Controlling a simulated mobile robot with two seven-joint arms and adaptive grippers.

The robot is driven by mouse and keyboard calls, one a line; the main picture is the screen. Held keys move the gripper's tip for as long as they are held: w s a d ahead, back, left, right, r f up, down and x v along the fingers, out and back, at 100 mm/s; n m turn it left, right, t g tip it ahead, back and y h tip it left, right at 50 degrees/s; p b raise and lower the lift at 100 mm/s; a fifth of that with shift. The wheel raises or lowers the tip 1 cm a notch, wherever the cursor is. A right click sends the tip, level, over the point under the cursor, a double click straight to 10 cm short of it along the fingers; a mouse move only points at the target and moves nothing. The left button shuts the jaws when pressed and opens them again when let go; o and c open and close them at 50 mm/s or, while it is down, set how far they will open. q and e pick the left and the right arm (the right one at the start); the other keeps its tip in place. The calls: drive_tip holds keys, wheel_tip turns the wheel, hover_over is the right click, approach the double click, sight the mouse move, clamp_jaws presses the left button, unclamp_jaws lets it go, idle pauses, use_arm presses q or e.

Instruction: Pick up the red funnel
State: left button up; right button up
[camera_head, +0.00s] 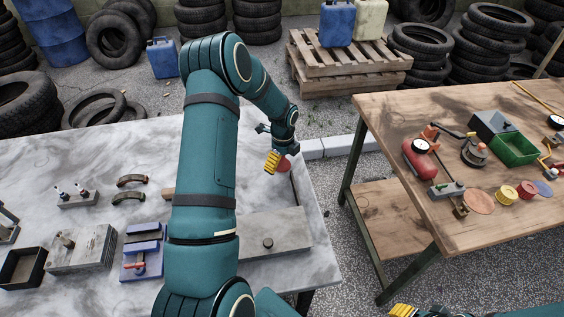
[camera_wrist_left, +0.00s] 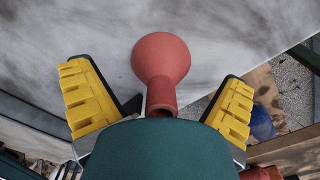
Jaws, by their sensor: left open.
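The red funnel (camera_wrist_left: 160,58) shows in the left wrist view with its wide round end away from me and its narrow spout toward my palm. It is over the grey marble-like table top. My left gripper (camera_wrist_left: 156,88) is open, with one yellow-padded finger on each side of the funnel and gaps visible. In the head view the left gripper (camera_head: 275,161) is at the table's far right part, and the funnel (camera_head: 284,165) shows beside its yellow pads, partly hidden. My right gripper (camera_head: 404,311) shows only as a yellow pad at the bottom edge.
The grey table (camera_head: 130,210) holds a blue vise (camera_head: 142,252), a dark box (camera_head: 22,268) and a flat grey block (camera_head: 270,235). A wooden workbench (camera_head: 400,115) with a red tank (camera_head: 420,159) and green bin (camera_head: 514,149) stands right, across a gap.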

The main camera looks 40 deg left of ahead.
use_arm(q)
drive_tip(key=shift+f, duration=0.55)
drive_tip(key=c, duration=1.2)
drive_tip(key=shift+r, duration=0.15)
